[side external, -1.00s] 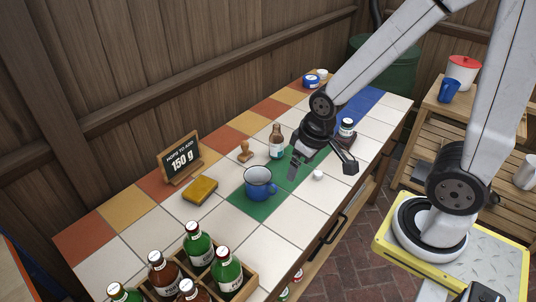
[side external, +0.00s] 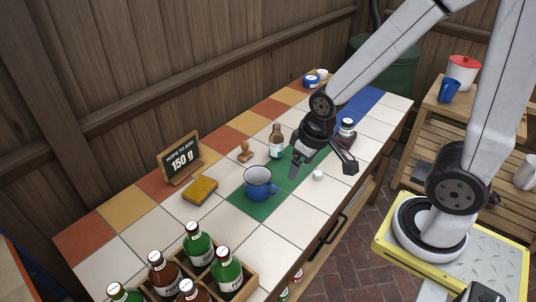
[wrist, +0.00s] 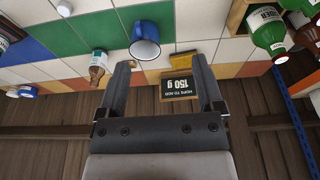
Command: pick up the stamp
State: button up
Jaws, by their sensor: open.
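The stamp (side external: 245,151) is a small wooden piece with a knobbed handle. It stands upright on the tiled counter in the side view, between the chalkboard sign and a brown bottle.
Near the stamp are the brown bottle (side external: 277,142), blue mug (side external: 258,188), yellow sponge (side external: 200,189) and sign (side external: 181,162). A small white item (side external: 318,175) lies below my gripper. A dark-based jar (side external: 346,128) stands behind it. A bottle crate (side external: 252,284) is at the front.

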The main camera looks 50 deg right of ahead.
dwell(0.3)
jog(key=w+a+f+m+y, duration=0.1)
jog(key=w+f+m+y, duration=0.3)
jog(key=w+m, duration=0.65)
jog(key=m+t+h, duration=0.2)
jog(key=m+t, duration=0.9)
jog(key=m, duration=1.3)
send_over(247, 143)
notch_tip(247, 143, down, 10)
jog(key=shift+r, duration=0.1)
jog(key=shift+f, duration=1.75)
jog(key=shift+f, duration=0.15)
